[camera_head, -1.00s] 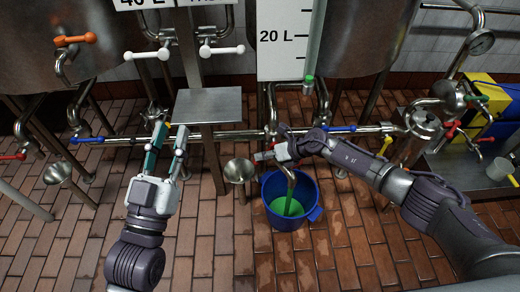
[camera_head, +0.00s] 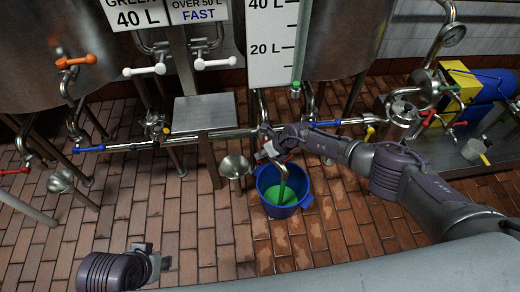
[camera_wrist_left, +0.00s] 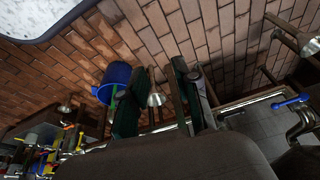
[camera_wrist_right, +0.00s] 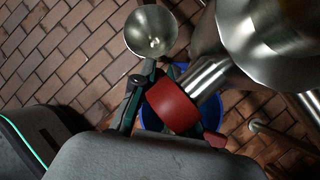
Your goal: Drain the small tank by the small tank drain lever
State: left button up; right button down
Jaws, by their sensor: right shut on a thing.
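My right gripper (camera_head: 266,146) is shut on the red drain lever (camera_wrist_right: 175,106), which shows close up between its fingers in the right wrist view. The lever sits beside a steel outlet pipe (camera_head: 283,178) under the tank (camera_head: 345,45) with the level board. A blue bucket (camera_head: 305,200) stands on the floor below this pipe, with green liquid (camera_head: 277,194) in it. My left gripper (camera_wrist_left: 160,92) is open and empty in the left wrist view; in the head view only part of its arm shows, low on the left.
A level board (camera_head: 273,45) marked 20 L and 40 L hangs before the tank. A steel funnel (camera_head: 234,166) is left of the bucket. A horizontal pipe (camera_head: 215,135) with blue levers (camera_head: 88,149) crosses the scene.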

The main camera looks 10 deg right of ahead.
jog(key=shift+s, duration=0.25)
jog(key=shift+d+f+h+p, duration=0.25)
jog(key=shift+h+p, duration=0.45)
jog(key=shift+p, duration=0.4)
pick_arm(q)
jog(key=x, duration=0.8)
jog(key=shift+s+g, duration=0.3)
jog(key=shift+s, duration=0.1)
pick_arm(e)
jog(key=shift+d+f, duration=0.1)
pick_arm(q)
jog(key=shift+d+f, duration=0.1)
pick_arm(e)
jog(key=c, duration=1.2)
grip_release()
jog(key=shift+w, duration=0.15)
pick_arm(q)
jog(key=shift+f, duration=0.1)
pick_arm(e)
jog(key=shift+d, duration=0.1)
